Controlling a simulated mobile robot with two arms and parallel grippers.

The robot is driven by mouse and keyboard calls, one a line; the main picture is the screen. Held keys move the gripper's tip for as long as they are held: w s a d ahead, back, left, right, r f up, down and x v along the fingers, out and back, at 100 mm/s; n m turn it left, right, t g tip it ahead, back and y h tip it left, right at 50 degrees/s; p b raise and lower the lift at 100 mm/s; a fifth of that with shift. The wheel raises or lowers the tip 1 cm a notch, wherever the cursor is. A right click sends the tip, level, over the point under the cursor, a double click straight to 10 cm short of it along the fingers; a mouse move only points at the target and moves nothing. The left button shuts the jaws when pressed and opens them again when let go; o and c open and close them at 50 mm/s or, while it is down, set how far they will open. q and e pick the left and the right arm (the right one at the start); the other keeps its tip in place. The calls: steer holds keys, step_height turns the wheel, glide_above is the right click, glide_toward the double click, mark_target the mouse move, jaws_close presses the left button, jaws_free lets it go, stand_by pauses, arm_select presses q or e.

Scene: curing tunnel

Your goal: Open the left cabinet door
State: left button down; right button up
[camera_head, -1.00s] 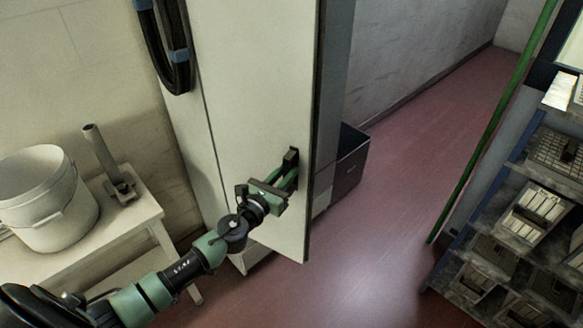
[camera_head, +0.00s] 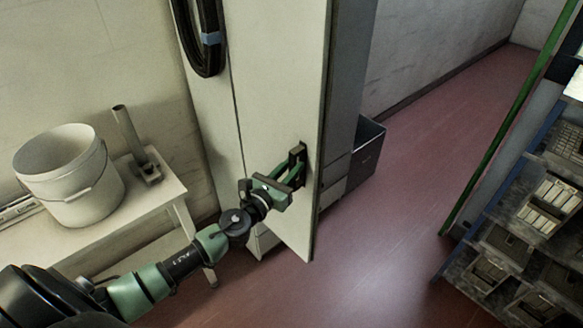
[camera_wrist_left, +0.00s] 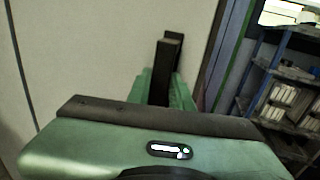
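The left cabinet door (camera_head: 279,75) is a tall pale panel in the middle of the head view. Its free right edge and lower corner stand over the floor, with a darker grey surface behind. A dark upright handle (camera_head: 299,153) sits near that edge. My left gripper (camera_head: 291,174) is at the handle, its green fingers on either side of it. In the left wrist view the handle (camera_wrist_left: 166,68) stands between the fingers, which look closed on it; their tips are partly hidden. My right gripper is not in view.
A white bucket (camera_head: 72,178) and a metal post on a base (camera_head: 133,143) stand on a pale table (camera_head: 178,188) at left. Black cable (camera_head: 207,40) hangs beside the door. A loaded rack (camera_head: 500,235) stands at right. Red floor (camera_head: 400,220) between is clear.

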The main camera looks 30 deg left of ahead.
arm_select(q)
steer(key=c, duration=1.4)
jaws_free()
steer(key=shift+a+f, duration=0.1)
steer(key=shift+o, duration=0.6)
steer(key=shift+a, duration=0.1)
steer(key=s+b, duration=0.2)
steer(key=s, duration=0.5)
steer(key=shift+s+a, duration=0.35)
steer(key=shift+a, duration=0.05)
